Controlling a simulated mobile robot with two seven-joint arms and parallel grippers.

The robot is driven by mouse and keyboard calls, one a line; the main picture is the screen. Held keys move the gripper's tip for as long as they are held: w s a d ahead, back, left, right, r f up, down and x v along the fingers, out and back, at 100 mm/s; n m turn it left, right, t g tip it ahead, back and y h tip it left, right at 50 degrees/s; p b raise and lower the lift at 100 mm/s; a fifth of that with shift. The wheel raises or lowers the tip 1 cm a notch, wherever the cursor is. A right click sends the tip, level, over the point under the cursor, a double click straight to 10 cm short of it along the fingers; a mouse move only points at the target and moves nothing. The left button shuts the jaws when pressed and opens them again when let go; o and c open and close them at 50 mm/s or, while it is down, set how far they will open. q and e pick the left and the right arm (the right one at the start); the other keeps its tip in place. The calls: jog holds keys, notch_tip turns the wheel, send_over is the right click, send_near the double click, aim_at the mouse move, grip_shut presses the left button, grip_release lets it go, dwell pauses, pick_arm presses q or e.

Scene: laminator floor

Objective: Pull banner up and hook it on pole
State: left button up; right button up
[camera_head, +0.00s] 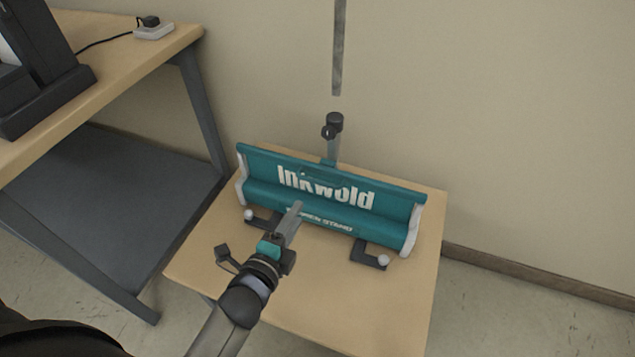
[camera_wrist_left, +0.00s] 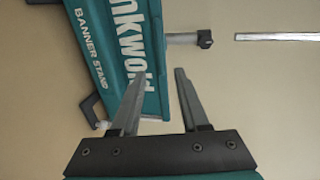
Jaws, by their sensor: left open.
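The teal banner stand (camera_head: 345,185), lettered "Inkwold", sits on a small wooden table, with the banner low at its case. In the left wrist view the banner (camera_wrist_left: 125,40) fills the upper left. A short grey post with a dark knob (camera_head: 334,122) rises behind the case. The grey pole (camera_head: 339,50) hangs above it in the picture, with bare wall showing between them. My left gripper (camera_head: 297,207) is in front of the case, over its lower lettering. In the left wrist view its fingers (camera_wrist_left: 158,80) are apart, with nothing gripped between them. My right gripper is out of view.
The small wooden table (camera_head: 300,315) has free room in front of the stand. Dark feet with pale knobs (camera_head: 370,256) stick out in front of the case. A larger desk (camera_head: 120,70) with a dark machine (camera_head: 45,75) stands at left. A wall is behind.

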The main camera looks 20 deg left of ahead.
aim_at(317, 183)
pick_arm(q)
jog(key=shift+b+x, duration=2.25)
jog(key=shift+x, duration=4.6)
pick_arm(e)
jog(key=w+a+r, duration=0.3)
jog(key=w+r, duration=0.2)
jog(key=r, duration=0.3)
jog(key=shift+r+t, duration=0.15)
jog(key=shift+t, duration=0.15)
pick_arm(q)
grip_shut()
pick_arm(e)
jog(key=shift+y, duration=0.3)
